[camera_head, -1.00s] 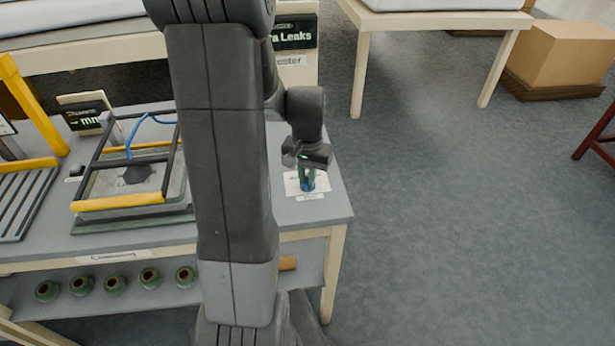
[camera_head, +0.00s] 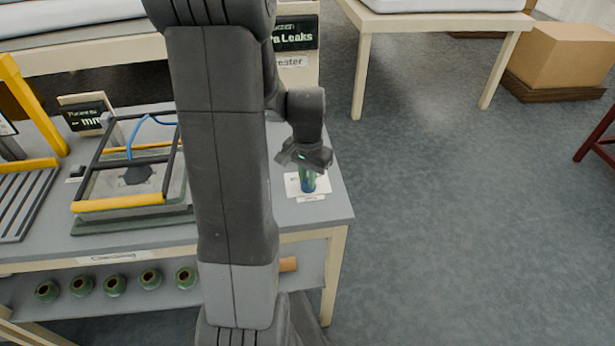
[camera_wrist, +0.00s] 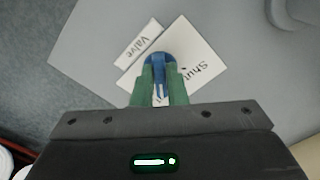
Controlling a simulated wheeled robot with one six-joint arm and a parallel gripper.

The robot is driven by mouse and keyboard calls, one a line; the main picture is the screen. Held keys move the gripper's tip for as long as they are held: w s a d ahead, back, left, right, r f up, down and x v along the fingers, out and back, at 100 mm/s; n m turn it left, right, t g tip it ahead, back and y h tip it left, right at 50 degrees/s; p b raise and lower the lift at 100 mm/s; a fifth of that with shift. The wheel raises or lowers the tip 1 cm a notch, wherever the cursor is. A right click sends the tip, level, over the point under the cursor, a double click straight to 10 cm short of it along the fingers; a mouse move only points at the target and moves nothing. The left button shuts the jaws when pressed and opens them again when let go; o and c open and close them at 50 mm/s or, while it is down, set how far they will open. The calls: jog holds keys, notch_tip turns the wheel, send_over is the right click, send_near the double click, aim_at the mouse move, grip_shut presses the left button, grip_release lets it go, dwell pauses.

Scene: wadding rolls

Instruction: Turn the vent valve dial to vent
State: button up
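The vent valve dial (camera_wrist: 158,62) is blue with a raised handle. In the head view the dial (camera_head: 308,186) stands on a white card at the right end of the grey table. The card (camera_wrist: 196,58) reads "Shut" in the wrist view, partly covered. A smaller label (camera_wrist: 139,43) reads "Valve". My gripper (camera_wrist: 159,84) has green fingers on both sides of the blue handle and looks shut on it. My gripper (camera_head: 307,172) is above the card in the head view. The dial's pointer and any "vent" mark are hidden.
A framed apparatus (camera_head: 130,205) with yellow bars and a blue hose stands on the table left of my arm. A sign (camera_head: 294,34) stands behind. The floor (camera_head: 430,220) to the right is clear.

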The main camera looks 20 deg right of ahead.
jog(key=o, duration=0.4)
jog(key=shift+r, duration=0.1)
notch_tip(320, 180, up, 14)
jog(key=shift+f, duration=0.15)
jog(key=shift+f, duration=0.15)
dwell(0.4)
notch_tip(320, 180, down, 14)
jog(key=shift+r, duration=0.2)
jog(key=shift+r, duration=0.1)
dwell(0.5)
